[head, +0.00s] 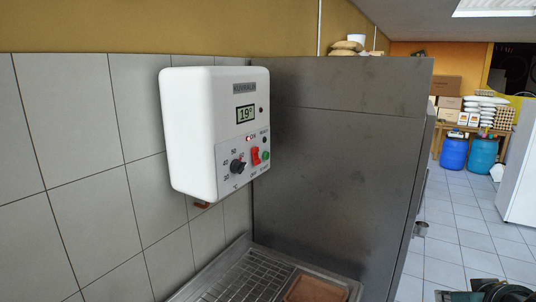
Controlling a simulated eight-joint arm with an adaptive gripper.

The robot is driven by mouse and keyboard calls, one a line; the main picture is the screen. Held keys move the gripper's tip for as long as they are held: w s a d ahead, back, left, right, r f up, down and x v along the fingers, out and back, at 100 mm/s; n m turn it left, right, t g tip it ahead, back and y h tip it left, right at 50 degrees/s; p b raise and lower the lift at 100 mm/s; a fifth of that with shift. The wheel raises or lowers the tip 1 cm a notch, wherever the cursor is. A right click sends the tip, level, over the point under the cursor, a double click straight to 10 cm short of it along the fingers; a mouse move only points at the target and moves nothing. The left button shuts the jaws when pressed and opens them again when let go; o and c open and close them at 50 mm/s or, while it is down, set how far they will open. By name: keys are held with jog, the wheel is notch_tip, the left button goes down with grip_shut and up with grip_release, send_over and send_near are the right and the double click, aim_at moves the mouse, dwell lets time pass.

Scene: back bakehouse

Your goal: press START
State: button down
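A white control box (215,130) is mounted on the tiled wall left of centre. Its display (245,114) reads 19°. A small green button (266,155) sits at the right of its lower panel, with small lettering below it that looks like START. Left of it is a red rocker switch (255,155) between ON and OFF marks; its position is hard to tell. A black knob (238,166) with a temperature scale is further left. A small dark button (264,140) is above the green one. My gripper is not seen.
A tall grey metal cabinet (335,160) stands close to the right of the box. Below is a metal counter with a wire grid (240,278) and a brown tray (315,289). Dark green parts show at the bottom right edge. Open tiled floor (455,235) lies to the right.

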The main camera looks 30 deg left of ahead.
aim_at(267, 155)
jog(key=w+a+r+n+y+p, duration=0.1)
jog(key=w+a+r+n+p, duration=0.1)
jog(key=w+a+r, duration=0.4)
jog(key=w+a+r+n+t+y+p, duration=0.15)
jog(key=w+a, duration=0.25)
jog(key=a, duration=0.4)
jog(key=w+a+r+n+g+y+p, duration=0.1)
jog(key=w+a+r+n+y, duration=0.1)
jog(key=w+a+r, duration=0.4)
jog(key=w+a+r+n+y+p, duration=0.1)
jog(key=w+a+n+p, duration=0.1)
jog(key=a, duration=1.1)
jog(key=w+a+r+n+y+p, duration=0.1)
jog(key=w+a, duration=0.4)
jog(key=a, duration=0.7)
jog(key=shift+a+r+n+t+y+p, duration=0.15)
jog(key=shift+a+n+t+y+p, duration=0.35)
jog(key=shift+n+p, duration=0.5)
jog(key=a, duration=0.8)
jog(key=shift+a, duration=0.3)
